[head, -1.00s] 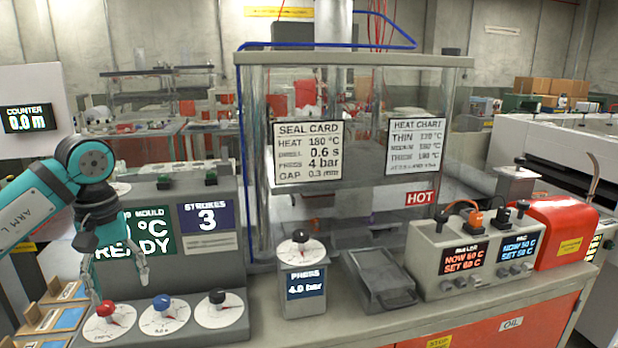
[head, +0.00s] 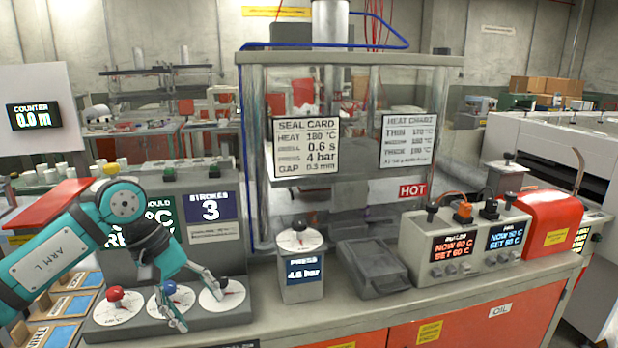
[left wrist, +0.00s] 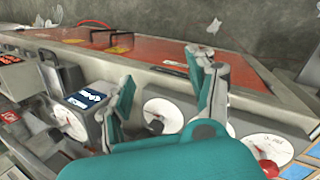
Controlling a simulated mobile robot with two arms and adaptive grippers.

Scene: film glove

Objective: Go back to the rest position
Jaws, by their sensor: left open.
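My teal left gripper (head: 200,306) is open and empty over the dial panel, with its fingers pointing right and down in the head view. Its fingers lie across the blue-knobbed dial and the black-knobbed dial (head: 222,283); I cannot tell whether they touch them. The blue knob (head: 169,287) is partly close behind the fingers. The red knob (head: 115,294) stands to the left, below my arm. In the left wrist view the open fingers (left wrist: 160,90) frame a white dial (left wrist: 163,113) between them. My right gripper is in neither view.
The press box (head: 301,270) and a grey tray (head: 372,268) stand right of the gripper. Behind is the glass-walled sealing press (head: 350,59) with a HOT label. The boiler control box (head: 466,243) and a red unit (head: 553,225) fill the bench's right end.

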